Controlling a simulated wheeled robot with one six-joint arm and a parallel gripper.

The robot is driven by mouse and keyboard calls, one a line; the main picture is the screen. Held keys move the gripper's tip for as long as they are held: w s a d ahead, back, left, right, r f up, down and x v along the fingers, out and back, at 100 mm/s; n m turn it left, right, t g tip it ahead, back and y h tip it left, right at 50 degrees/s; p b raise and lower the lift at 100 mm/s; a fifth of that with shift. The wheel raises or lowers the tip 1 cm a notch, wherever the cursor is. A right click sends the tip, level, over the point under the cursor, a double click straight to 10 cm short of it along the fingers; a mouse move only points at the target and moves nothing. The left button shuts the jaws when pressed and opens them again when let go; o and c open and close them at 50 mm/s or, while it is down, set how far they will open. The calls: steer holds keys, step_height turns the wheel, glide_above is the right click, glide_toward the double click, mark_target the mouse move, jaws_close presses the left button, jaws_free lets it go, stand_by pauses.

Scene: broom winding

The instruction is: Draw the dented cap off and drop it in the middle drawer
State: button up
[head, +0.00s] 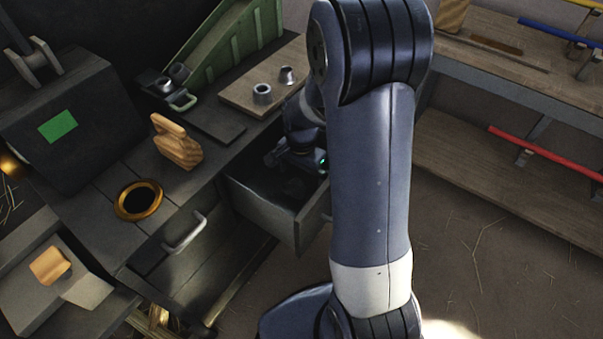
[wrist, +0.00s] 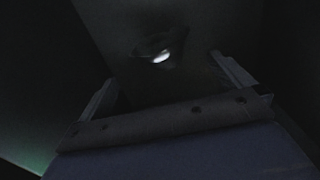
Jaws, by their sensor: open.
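My gripper (head: 297,158) is low over an open dark drawer (head: 267,212), partly hidden by my own arm. In the wrist view my gripper (wrist: 168,80) has its two fingers wide apart with nothing held between them. A small round dark object (wrist: 158,47) with a bright glint lies beyond the fingertips, on what looks like the drawer floor. It may be the dented cap, but the view is too dark to tell. Two grey metal caps or collars, one nearer (head: 262,93) and one farther (head: 287,75), stand on a wooden board.
A shut drawer with a pale handle (head: 185,232) is left of the open one. A wooden block (head: 176,142) and a brass-rimmed hole (head: 139,200) are on the bench. A green rack (head: 233,45) stands behind. A shelf with a red bar (head: 545,153) is at right.

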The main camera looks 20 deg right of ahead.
steer(key=shift+r+p, duration=1)
steer(key=shift+r, duration=0.35)
step_height(320, 180, up, 12)
steer(key=p, duration=0.9)
steer(key=shift+p, duration=0.3)
steer(key=shift+f, duration=0.1)
step_height(320, 180, down, 11)
steer(key=b, duration=0.9)
steer(key=shift+f, duration=0.2)
steer(key=shift+r, duration=0.1)
